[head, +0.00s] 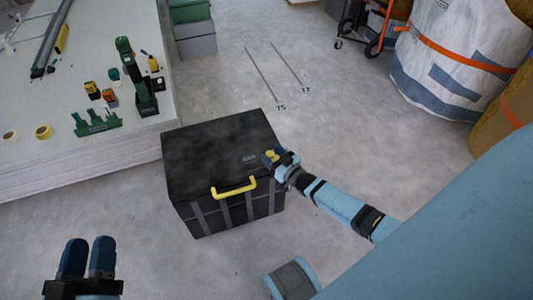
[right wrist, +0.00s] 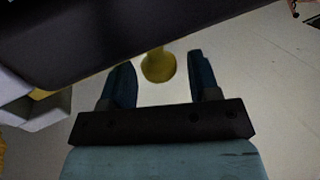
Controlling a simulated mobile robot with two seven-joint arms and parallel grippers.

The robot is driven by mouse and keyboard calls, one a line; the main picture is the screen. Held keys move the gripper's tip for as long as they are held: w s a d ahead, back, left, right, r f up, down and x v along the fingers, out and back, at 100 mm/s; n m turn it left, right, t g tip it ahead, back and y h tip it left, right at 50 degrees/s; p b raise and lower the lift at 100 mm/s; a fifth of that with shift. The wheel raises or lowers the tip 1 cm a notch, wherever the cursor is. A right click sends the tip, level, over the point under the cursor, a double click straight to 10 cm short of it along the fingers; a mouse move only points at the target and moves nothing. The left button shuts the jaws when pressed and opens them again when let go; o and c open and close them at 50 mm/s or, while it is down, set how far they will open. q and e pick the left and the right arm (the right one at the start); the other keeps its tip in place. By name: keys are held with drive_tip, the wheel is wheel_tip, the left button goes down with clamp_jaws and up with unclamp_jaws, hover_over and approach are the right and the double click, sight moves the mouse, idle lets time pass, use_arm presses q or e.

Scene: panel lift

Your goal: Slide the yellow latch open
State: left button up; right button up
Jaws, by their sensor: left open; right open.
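A black box (head: 220,150) with a dark lid and a yellow handle (head: 233,188) on its front stands on the floor. The yellow latch (head: 270,155) shows as a small knob at the lid's right edge, partly hidden by my right gripper (head: 280,157). In the right wrist view, the round yellow knob of the latch (right wrist: 158,66) lies between the two fingers of the open right gripper (right wrist: 162,75), with gaps on both sides. My left gripper (head: 88,258) is open and empty at the lower left, away from the box.
A stack of pale panels (head: 70,165) at the left carries tools and tape rolls. Green and grey cases (head: 195,38) stand behind it. A white bag (head: 450,60) and an orange hand truck (head: 375,45) are at the back right.

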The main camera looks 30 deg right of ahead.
use_arm(q)
drive_tip(key=shift+d+f+g+b, duration=0.1)
drive_tip(key=shift+f+g+b, duration=0.25)
drive_tip(key=shift+f, duration=0.4)
use_arm(e)
drive_tip(key=shift+w+a, duration=0.15)
drive_tip(key=shift+w, duration=0.6)
drive_tip(key=shift+w+a, duration=0.1)
drive_tip(key=shift+w, duration=0.65)
drive_tip(key=shift+c, duration=0.2)
